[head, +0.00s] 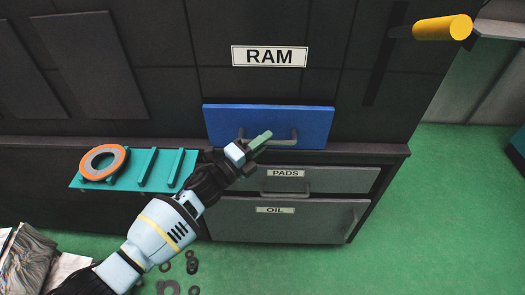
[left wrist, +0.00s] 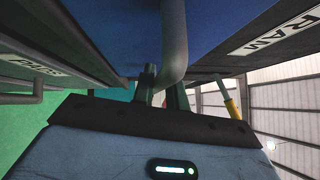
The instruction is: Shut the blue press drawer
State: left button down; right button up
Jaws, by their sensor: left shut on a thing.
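The blue press drawer (head: 268,118) sits below the RAM label; its blue front also fills the top of the left wrist view (left wrist: 115,30). No drawer inside shows, and I cannot tell how far it stands out. Its grey bar handle (head: 292,138) runs across the lower front and shows close up in the left wrist view (left wrist: 173,40). My left gripper (head: 257,144) is at the left part of this handle, its fingers (left wrist: 163,88) shut around the bar. My right gripper is not in view.
Grey PADS (head: 345,178) and OIL (head: 320,222) drawers lie below. A teal rack (head: 145,182) with an orange-rimmed ring (head: 103,162) is at left. A yellow lever grip (head: 440,28) sticks out at upper right. Dark rings lie on the floor; green floor is clear at right.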

pick_arm(q)
jog(key=shift+w, duration=0.85)
jog(key=c, duration=1.4)
grip_release()
jog(key=shift+s, duration=0.15)
jog(key=v, duration=0.8)
jog(key=shift+f, duration=0.1)
